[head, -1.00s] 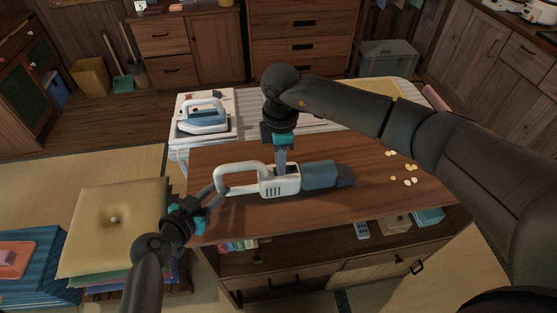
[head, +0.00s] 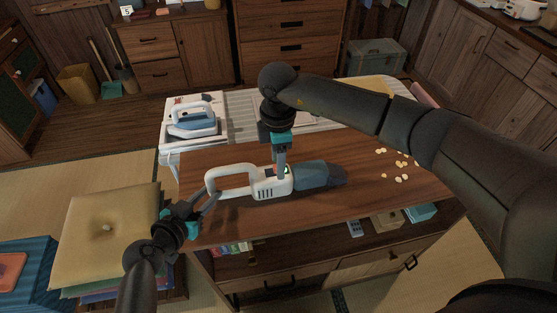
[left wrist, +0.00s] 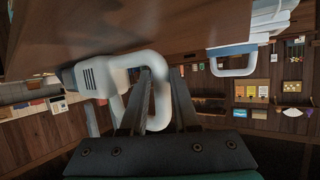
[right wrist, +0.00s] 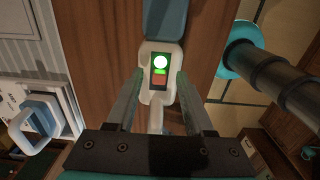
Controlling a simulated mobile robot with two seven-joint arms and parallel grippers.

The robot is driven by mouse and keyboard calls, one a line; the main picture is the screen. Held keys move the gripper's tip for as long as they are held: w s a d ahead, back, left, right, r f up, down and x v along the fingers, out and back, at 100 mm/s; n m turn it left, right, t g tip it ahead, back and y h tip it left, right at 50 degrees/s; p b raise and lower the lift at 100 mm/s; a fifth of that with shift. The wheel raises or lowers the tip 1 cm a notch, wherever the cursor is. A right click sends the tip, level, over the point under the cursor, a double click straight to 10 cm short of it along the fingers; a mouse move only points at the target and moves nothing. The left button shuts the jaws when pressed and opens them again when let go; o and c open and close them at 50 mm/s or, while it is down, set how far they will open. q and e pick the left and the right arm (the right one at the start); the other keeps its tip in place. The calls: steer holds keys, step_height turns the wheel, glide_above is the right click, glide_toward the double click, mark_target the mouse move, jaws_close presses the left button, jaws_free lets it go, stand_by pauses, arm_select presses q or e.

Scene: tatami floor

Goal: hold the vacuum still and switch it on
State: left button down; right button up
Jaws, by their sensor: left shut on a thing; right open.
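The handheld vacuum (head: 270,187) lies on the wooden tabletop, with a white body, a loop handle (head: 226,172) and a dark blue-grey front end (head: 318,175). My left gripper (head: 212,202) is shut on the rear of the handle. The left wrist view shows the handle loop (left wrist: 160,112) between its fingers. My right gripper (head: 282,171) is open, pointing down over the body. In the right wrist view its fingers stand either side of the switch panel (right wrist: 159,72), which shows a bright white round light, a lit green part and a red part.
A blue-and-white iron (head: 193,122) stands on a white board behind the table's left end. Several small pale pieces (head: 402,164) lie on the tabletop (head: 350,202) at the right. A cushion (head: 108,228) on a stack is at the left. The table's front strip is clear.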

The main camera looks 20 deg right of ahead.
arm_select(q)
steer(key=shift+a+f, duration=0.1)
steer(key=shift+f, duration=0.05)
arm_select(e)
step_height(320, 180, up, 12)
steer(key=shift+f, duration=0.15)
arm_select(q)
steer(key=c, duration=0.6)
jaws_free()
